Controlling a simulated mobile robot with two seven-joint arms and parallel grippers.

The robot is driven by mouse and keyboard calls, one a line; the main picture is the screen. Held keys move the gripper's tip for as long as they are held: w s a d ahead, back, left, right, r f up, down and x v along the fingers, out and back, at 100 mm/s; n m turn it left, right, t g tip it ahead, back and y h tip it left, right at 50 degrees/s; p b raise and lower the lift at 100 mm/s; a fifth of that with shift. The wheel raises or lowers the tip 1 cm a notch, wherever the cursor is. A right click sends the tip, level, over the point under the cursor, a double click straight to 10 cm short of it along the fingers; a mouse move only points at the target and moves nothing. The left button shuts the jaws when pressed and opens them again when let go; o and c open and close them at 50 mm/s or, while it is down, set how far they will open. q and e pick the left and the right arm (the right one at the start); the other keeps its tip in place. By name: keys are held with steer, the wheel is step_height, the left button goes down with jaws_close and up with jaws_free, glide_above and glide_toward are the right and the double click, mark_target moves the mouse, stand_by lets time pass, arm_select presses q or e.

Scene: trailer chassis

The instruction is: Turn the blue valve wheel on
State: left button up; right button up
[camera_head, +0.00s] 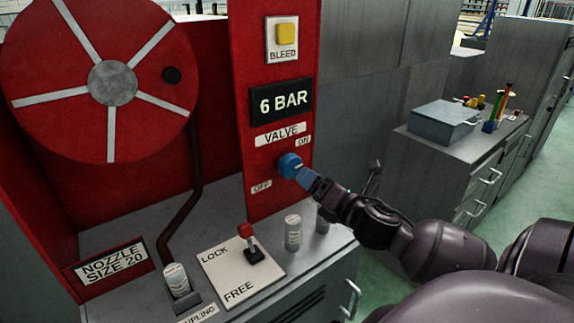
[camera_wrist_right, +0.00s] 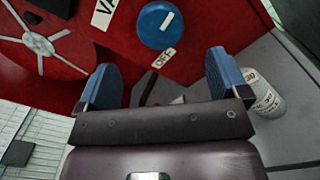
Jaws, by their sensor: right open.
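The blue valve wheel (camera_head: 289,165) is mounted on the red panel between the OFF label (camera_head: 261,187) at its lower left and the ON label (camera_head: 303,141) at its upper right. In the right wrist view the wheel (camera_wrist_right: 158,27) lies beyond the fingertips, with a short pale mark near its rim. My right gripper (camera_head: 308,178) is at the wheel's lower right in the head view. In the wrist view the right gripper (camera_wrist_right: 161,62) is open, with blue fingers apart and nothing between them. Whether a finger touches the wheel I cannot tell. My left gripper is not in view.
A red hose reel (camera_head: 60,80) fills the left. Below the panel is a grey counter (camera_head: 262,292) with a LOCK/FREE lever (camera_head: 250,240) and a labelled canister (camera_head: 293,233) near my right arm. A pressure display (camera_head: 282,102) and yellow bleed button (camera_head: 287,34) sit above the wheel.

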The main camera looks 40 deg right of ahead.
mark_target(294, 168)
steer(key=w, duration=0.5)
steer(key=w+d, duration=0.1)
steer(key=w, duration=0.2)
steer(key=shift+w, duration=0.9)
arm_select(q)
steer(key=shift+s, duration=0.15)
arm_select(e)
steer(key=shift+c, duration=0.2)
steer(key=c, duration=0.9)
steer(key=shift+r+n+p, duration=0.1)
steer(key=shift+n+p, duration=0.7)
steer(key=shift+p, duration=0.05)
steer(key=shift+n+p, duration=0.4)
steer(key=shift+n, duration=0.3)
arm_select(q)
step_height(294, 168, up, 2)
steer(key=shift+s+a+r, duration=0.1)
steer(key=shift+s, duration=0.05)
